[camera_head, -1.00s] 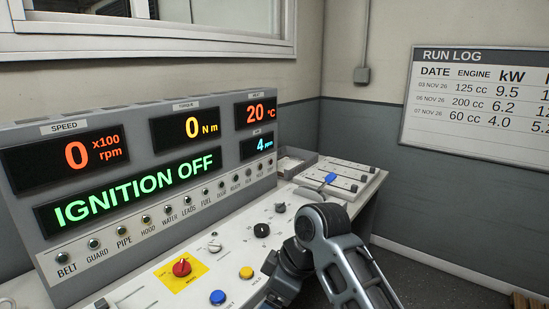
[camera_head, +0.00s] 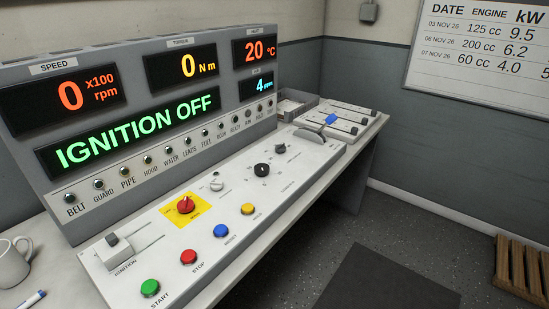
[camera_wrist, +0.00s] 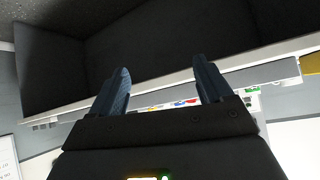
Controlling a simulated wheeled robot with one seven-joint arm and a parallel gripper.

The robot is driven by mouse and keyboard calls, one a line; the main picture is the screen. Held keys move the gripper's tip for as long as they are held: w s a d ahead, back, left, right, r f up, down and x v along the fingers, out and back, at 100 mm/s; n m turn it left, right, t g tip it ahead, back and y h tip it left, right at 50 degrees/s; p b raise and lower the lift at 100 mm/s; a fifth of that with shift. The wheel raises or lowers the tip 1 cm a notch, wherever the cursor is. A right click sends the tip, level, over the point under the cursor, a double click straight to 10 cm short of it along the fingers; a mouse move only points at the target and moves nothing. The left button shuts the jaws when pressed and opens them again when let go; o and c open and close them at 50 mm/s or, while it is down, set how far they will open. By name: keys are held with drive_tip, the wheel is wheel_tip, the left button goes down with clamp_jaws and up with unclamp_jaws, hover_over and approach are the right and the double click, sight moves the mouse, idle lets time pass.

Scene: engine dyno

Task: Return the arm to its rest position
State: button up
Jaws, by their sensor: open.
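My gripper (camera_wrist: 163,88) shows in the wrist view with its two fingers apart and nothing between them. Beyond the fingers in that view are the pale edge of the bench (camera_wrist: 165,93) and a dark grey surface; the picture looks upside down. The head view shows no part of my arm or gripper.
The display panel (camera_head: 135,110) reads IGNITION OFF and 0 rpm. A white mug (camera_head: 12,264) and a marker (camera_head: 27,299) are at the lower left. A dark mat (camera_head: 388,280) lies on the floor, and a wooden pallet (camera_head: 520,268) stands at the right. Floor between them is clear.

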drive_tip(key=s+d+r+m+t+h, duration=0.2)
drive_tip(key=s+d+r+m+t, duration=0.15)
drive_tip(key=s+d, duration=0.6)
drive_tip(key=s+d+r+m+t+h, duration=0.25)
drive_tip(key=s+d+r, duration=0.25)
drive_tip(key=s, duration=0.9)
drive_tip(key=s+d+r+t+h, duration=0.1)
drive_tip(key=s+d+r, duration=0.2)
drive_tip(key=r, duration=0.6)
drive_tip(key=s, duration=0.2)
drive_tip(key=shift+s+d, duration=0.3)
drive_tip(key=shift+d, duration=0.05)
